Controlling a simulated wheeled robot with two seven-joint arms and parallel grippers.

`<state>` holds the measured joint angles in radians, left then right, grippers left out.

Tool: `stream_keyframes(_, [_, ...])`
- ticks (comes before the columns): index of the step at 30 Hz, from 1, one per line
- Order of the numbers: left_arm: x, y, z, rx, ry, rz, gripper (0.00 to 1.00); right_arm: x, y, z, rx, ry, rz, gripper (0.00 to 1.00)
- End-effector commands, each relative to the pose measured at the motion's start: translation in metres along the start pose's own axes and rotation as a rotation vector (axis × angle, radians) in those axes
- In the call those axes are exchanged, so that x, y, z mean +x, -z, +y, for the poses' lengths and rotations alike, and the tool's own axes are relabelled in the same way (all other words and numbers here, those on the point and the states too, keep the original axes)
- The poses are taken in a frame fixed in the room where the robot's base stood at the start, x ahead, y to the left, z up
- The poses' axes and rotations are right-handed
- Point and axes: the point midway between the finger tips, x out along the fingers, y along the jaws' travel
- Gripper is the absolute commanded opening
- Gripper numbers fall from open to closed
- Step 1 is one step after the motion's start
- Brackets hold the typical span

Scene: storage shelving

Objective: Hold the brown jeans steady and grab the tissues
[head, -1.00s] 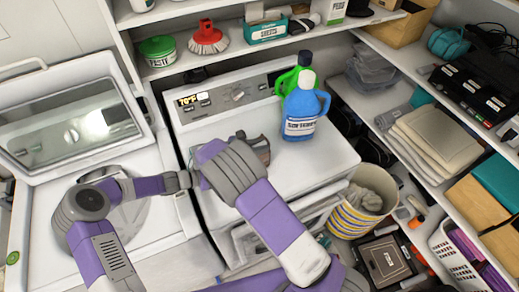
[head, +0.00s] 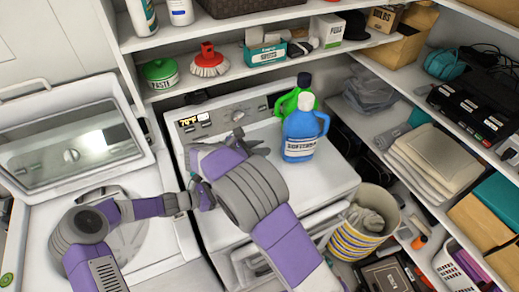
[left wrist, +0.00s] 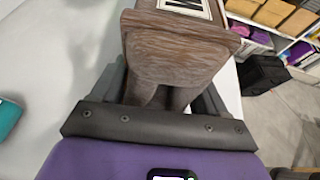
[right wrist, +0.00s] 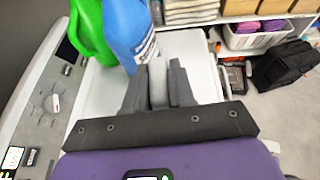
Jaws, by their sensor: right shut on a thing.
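My right gripper (head: 250,143) is over the white washer top, left of the blue bottle (head: 303,135). In the right wrist view its fingers (right wrist: 158,75) are close together around a narrow grey piece (right wrist: 158,85); what it is I cannot tell. In the left wrist view a brown, streaky-surfaced thing (left wrist: 180,58) with a framed label is between the widely spread fingers of my left gripper (left wrist: 165,95). Whether it is the brown jeans or the tissues I cannot tell. In the head view my left gripper (head: 204,195) is partly hidden by my right arm.
A green bottle (head: 291,101) stands behind the blue one. A teal box (head: 265,54), a red brush (head: 209,62) and a green-lidded tub (head: 161,73) sit on the shelf above. A striped bin (head: 350,240) stands right of the washer. An open-lidded washer (head: 75,155) is at left.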

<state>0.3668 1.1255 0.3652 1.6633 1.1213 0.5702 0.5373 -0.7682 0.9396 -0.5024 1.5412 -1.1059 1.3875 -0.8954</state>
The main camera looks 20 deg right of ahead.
Motion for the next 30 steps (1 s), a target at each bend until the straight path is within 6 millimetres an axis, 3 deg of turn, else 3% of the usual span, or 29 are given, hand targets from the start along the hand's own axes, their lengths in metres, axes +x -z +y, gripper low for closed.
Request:
stream_keyframes(1, [0.000,0.000,0.000,0.000,0.000,0.000,0.82,0.000,0.000,0.000,0.000,0.000,0.000,0.00])
stream_keyframes(3, [0.000,0.000,0.000,0.000,0.000,0.000,0.92,0.000,0.000,0.000,0.000,0.000,0.000,0.00])
stream_keyframes(14, [-0.006,-0.001,0.001,0.001,-0.002,0.000,0.92,0.000,0.000,0.000,0.000,0.000,0.000,0.00])
stream_keyframes(30, [-0.105,0.000,0.001,0.000,-0.002,0.000,0.92,0.000,0.000,0.000,0.000,0.000,0.000,0.00])
